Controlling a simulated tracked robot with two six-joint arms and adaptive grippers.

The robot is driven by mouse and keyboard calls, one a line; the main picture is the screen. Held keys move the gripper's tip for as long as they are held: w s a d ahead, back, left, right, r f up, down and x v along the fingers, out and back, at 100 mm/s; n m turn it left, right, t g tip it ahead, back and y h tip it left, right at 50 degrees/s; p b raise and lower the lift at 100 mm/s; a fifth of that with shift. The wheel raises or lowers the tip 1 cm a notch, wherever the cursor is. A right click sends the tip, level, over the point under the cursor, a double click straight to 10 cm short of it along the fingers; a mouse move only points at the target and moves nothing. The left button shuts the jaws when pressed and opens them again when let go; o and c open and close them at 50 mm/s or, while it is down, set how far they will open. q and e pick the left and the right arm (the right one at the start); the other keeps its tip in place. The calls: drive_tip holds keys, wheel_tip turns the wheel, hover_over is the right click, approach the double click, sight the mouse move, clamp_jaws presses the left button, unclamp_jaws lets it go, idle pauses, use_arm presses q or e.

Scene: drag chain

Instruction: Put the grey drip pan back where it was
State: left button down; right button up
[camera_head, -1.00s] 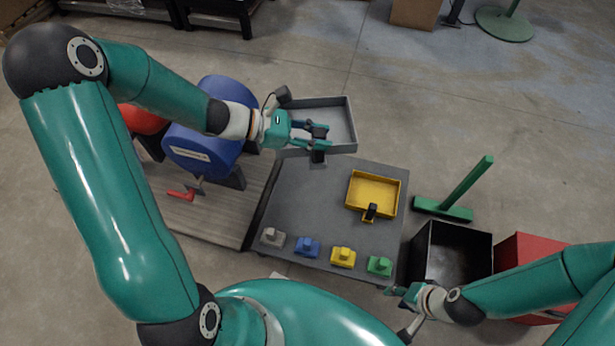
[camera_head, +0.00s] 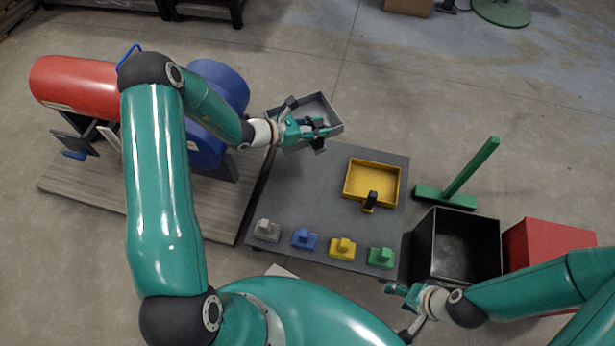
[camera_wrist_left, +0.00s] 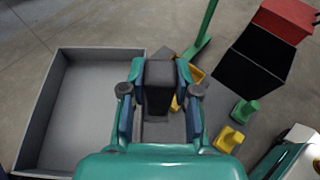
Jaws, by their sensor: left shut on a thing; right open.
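The grey drip pan (camera_head: 318,109) is a shallow open tray with a dark handle block. My left gripper (camera_head: 318,130) is shut on that handle and holds the pan up, near the far left edge of the grey table (camera_head: 290,196). In the left wrist view the pan (camera_wrist_left: 90,115) lies to the left of the fingers, and the dark handle (camera_wrist_left: 159,88) is between them. The pan looks empty. My right gripper (camera_head: 402,292) is open and empty, low at the table's near right corner.
A yellow pan (camera_head: 371,182) with a black handle sits on the table. Grey, blue, yellow and green taps (camera_head: 342,247) line its front edge. A blue drum (camera_head: 220,95) and red drum (camera_head: 75,86) stand left on a wooden pallet (camera_head: 90,190). Black and red bins (camera_head: 452,246) stand right.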

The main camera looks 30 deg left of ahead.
use_arm(q)
drive_tip(key=shift+n+t+y, duration=0.3)
drive_tip(key=shift+n+y, duration=0.3)
drive_tip(key=shift+y, duration=0.1)
drive_tip(key=f, duration=0.2)
drive_tip(key=w+f+b, duration=0.1)
drive_tip(key=f, duration=0.2)
drive_tip(key=w+a+f, duration=0.1)
drive_tip(key=f, duration=0.1)
drive_tip(key=shift+f, duration=0.4)
wheel_tip(320, 180, down, 20)
drive_tip(key=b, duration=0.7)
use_arm(e)
wheel_tip(320, 180, down, 9)
drive_tip(key=shift+f, duration=0.2)
use_arm(q)
drive_tip(key=c, duration=1.3)
unclamp_jaws()
drive_tip(key=shift+f+b, duration=0.1)
drive_tip(key=shift+b, duration=0.25)
drive_tip(key=o, duration=0.4)
use_arm(e)
drive_tip(key=shift+f, duration=0.1)
use_arm(q)
drive_tip(key=shift+o, duration=0.2)
drive_tip(key=shift+r, duration=0.2)
